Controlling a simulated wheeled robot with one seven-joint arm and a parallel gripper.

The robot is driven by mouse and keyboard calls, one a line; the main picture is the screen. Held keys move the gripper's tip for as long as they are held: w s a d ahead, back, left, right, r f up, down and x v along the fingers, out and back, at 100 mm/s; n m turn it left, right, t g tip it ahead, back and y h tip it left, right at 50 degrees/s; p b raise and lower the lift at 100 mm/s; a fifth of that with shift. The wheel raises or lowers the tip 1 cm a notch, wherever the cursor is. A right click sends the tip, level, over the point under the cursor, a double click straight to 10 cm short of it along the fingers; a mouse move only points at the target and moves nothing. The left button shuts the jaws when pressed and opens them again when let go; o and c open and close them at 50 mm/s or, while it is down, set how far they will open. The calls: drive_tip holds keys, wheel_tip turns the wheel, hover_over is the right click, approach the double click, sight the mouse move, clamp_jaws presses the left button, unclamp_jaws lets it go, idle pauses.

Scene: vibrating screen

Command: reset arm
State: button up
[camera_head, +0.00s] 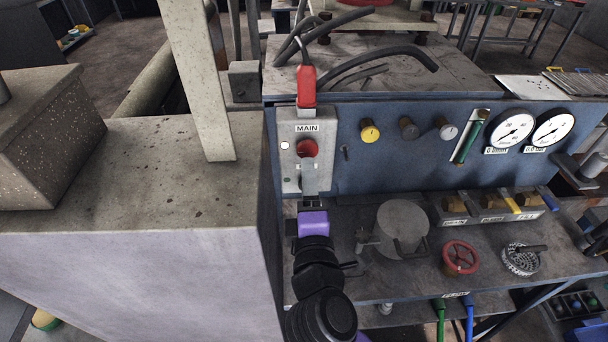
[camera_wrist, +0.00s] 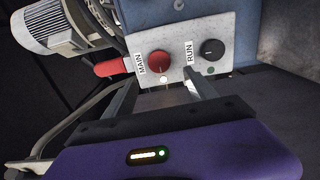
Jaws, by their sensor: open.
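My arm reaches up from the bottom of the head view to the control panel. My gripper (camera_head: 309,178) is in front of the light grey MAIN switch plate (camera_head: 290,125), just below the red knob (camera_head: 307,148). In the wrist view my gripper (camera_wrist: 164,88) has its two fingers apart, with nothing seen between them. The red knob (camera_wrist: 159,62) and a black RUN knob (camera_wrist: 211,49) lie beyond the fingertips. In the head view my gripper hides the RUN knob. Whether a finger touches the plate, I cannot tell.
A pale block with a post (camera_head: 190,180) stands close left of my arm. A shelf right of my arm holds a round metal lid (camera_head: 403,225), a red handwheel (camera_head: 460,257) and valves. Gauges (camera_head: 512,130) are on the panel's right. A red handle (camera_head: 306,85) stands above MAIN.

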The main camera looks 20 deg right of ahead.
drive_tip(key=s+f+m+g+y, duration=0.1)
drive_tip(key=s+f+m+y, duration=0.15)
drive_tip(key=s+f, duration=0.5)
drive_tip(key=s+f+m+g+y, duration=0.1)
drive_tip(key=s+f+m+y, duration=0.3)
drive_tip(key=s, duration=0.7)
drive_tip(key=s+d+r+m, duration=0.1)
drive_tip(key=s+m, duration=0.3)
drive_tip(key=s, duration=0.4)
drive_tip(key=s+d+r+m, duration=0.2)
drive_tip(key=s+r+m, duration=0.2)
drive_tip(key=s, duration=0.5)
drive_tip(key=shift+d+h, duration=0.25)
drive_tip(key=shift+h, duration=0.2)
drive_tip(key=shift+s, duration=0.1)
drive_tip(key=shift+c, duration=0.4)
